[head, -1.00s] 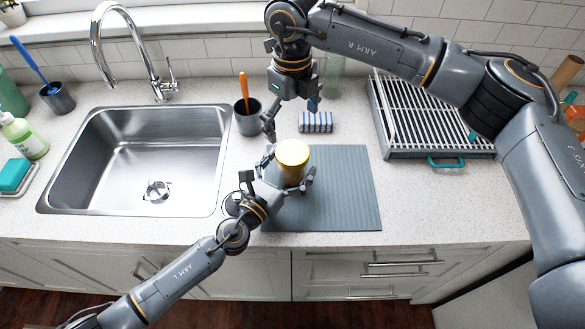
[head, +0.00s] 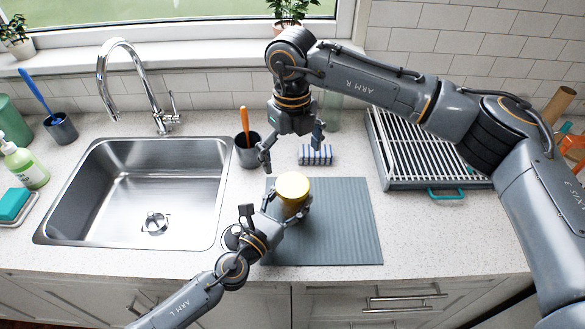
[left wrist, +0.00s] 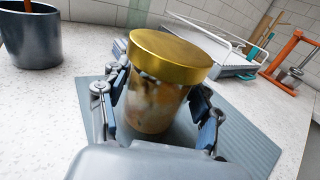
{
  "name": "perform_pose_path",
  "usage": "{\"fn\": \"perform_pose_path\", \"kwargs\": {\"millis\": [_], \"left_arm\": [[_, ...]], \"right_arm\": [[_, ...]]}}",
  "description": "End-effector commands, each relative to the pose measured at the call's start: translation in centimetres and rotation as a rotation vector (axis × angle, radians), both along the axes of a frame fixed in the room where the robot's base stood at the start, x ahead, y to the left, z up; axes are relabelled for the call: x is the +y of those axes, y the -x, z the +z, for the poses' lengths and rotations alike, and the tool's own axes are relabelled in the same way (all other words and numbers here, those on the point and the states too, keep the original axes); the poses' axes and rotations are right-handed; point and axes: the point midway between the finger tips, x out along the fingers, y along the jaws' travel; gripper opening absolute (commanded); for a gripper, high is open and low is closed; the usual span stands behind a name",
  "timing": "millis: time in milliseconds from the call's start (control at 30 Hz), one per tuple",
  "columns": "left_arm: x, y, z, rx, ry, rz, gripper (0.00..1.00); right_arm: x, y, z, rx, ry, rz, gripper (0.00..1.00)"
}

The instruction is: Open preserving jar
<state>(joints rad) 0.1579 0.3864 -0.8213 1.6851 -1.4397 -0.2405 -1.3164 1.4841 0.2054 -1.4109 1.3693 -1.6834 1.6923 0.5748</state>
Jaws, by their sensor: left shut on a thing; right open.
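The preserving jar (head: 293,203) has a gold lid (head: 293,186) and glass sides. It stands at the left part of the grey ribbed mat (head: 345,225). My left gripper (head: 291,213) is shut on the jar's sides below the lid. In the left wrist view the jar (left wrist: 152,98) sits between the two fingers, and its gold lid (left wrist: 170,54) is on it. The glass shows brownish and pale contents. The jar's base is partly hidden by my gripper. My right gripper (head: 292,147) is open and empty, pointing down above and behind the jar, apart from the lid.
The sink (head: 140,190) lies to the left. A dish rack (head: 425,145) is at the back right. The right part of the mat is clear.

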Motion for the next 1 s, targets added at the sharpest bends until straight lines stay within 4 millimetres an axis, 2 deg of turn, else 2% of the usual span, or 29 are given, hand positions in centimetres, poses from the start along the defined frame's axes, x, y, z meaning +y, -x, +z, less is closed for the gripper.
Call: {"fn": "perform_pose_path", "kwargs": {"millis": [800, 1000], "left_arm": [[0.05, -0.03, -0.02, -0.001, -0.001, 0.001, 0.00], [0.05, -0.03, -0.01, -0.001, -0.001, 0.001, 0.00]], "right_arm": [[-0.04, -0.04, -0.04, 0.002, 0.001, -1.573, 1.00], [-0.04, -0.06, -0.03, 0.002, 0.001, -1.909, 1.00]]}}
